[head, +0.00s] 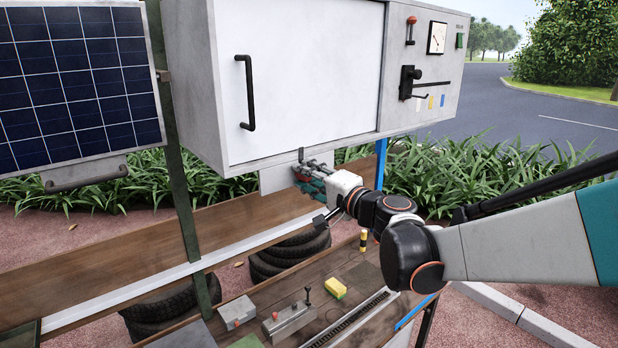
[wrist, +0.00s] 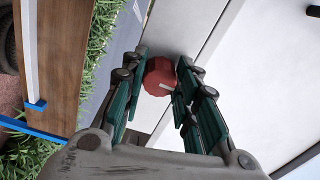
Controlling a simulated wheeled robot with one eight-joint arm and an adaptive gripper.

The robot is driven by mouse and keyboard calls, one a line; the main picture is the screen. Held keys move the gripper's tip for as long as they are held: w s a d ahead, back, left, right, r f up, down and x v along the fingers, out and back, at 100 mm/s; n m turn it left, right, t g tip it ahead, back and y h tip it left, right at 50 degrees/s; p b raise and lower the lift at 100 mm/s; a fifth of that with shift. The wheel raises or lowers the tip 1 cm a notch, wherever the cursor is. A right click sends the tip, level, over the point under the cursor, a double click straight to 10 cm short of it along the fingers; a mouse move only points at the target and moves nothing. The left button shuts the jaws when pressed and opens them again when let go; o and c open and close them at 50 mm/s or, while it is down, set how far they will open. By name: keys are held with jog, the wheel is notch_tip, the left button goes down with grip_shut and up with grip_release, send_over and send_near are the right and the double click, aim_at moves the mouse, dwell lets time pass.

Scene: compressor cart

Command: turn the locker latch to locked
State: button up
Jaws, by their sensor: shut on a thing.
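The locker (head: 300,80) is a white cabinet with a closed door and a black vertical handle (head: 246,92). The latch is a red faceted knob (wrist: 160,76) with a white mark, on a pale panel in the wrist view. In the head view my gripper (head: 309,184) is just below the locker's lower edge, with the knob largely hidden there. In the wrist view my gripper (wrist: 161,90) has its teal-padded fingers on both sides of the knob, shut on it. The fingers partly cover the knob's edges. I cannot read any locked or unlocked label.
A control panel with a gauge (head: 436,38) and a black crank (head: 409,82) is right of the door. A solar panel (head: 75,85) is at left. The bench below holds a yellow block (head: 335,288) and a lever box (head: 290,320). Tyres (head: 285,255) lie behind.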

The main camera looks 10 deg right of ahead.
jog(key=shift+s+f+n, duration=0.1)
jog(key=shift+s+n, duration=0.05)
jog(key=shift+n, duration=0.15)
jog(key=o, duration=1.1)
